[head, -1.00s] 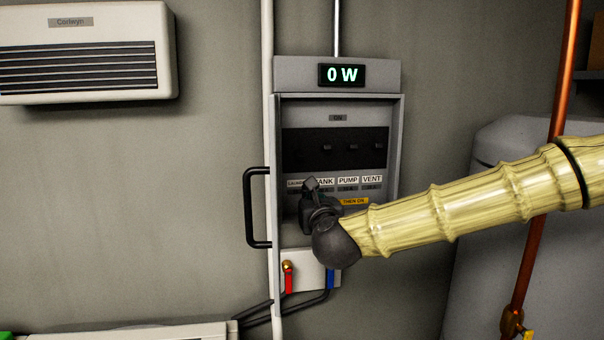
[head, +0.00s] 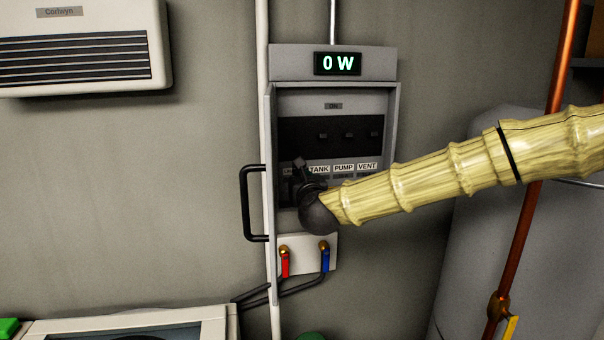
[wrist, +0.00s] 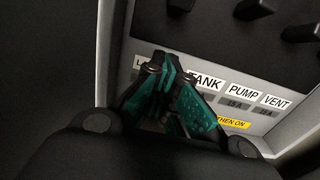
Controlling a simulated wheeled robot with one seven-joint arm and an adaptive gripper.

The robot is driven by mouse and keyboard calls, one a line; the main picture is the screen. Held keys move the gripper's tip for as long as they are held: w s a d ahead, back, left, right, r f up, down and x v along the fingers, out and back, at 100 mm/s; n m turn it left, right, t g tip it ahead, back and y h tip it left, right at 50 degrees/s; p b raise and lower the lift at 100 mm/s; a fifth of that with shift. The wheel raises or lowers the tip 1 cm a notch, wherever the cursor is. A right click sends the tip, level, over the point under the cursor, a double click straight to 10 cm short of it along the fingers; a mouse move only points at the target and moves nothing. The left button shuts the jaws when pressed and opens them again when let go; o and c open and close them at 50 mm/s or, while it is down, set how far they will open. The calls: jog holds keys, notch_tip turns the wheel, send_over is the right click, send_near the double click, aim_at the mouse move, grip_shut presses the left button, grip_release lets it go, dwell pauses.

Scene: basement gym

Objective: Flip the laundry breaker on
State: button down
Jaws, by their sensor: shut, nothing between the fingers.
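The open grey breaker box (head: 391,120) hangs on the wall, with a dark switch strip under an ON label. Three switch levers (head: 348,135) show in the strip, above the TANK, PUMP and VENT labels. The laundry label (head: 287,170) is mostly covered by my gripper (head: 299,164), and I cannot make out the laundry lever. My gripper is shut and empty, its tips at the lower left of the strip. In the wrist view the teal-sided fingers (wrist: 155,62) lie over the label row, between the L of the laundry label and TANK (wrist: 207,81). Contact cannot be told.
The box's door, with a black handle (head: 245,203), stands open at the left. Red (head: 284,262) and blue (head: 325,257) valve levers sit below. A copper pipe (head: 538,190) and a grey tank (head: 470,240) stand at the right.

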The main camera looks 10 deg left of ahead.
aim_at(295, 143)
jog(key=shift+w+a+r+p, duration=0.15)
jog(key=shift+w+r+p, duration=0.15)
jog(key=shift+r+p, duration=0.6)
jog(key=shift+w+a+r+p, duration=0.1)
jog(key=shift+w+r+p, duration=0.15)
jog(key=shift+r+p, duration=0.65)
jog(key=shift+s+d, duration=0.1)
jog(key=shift+b, duration=0.3)
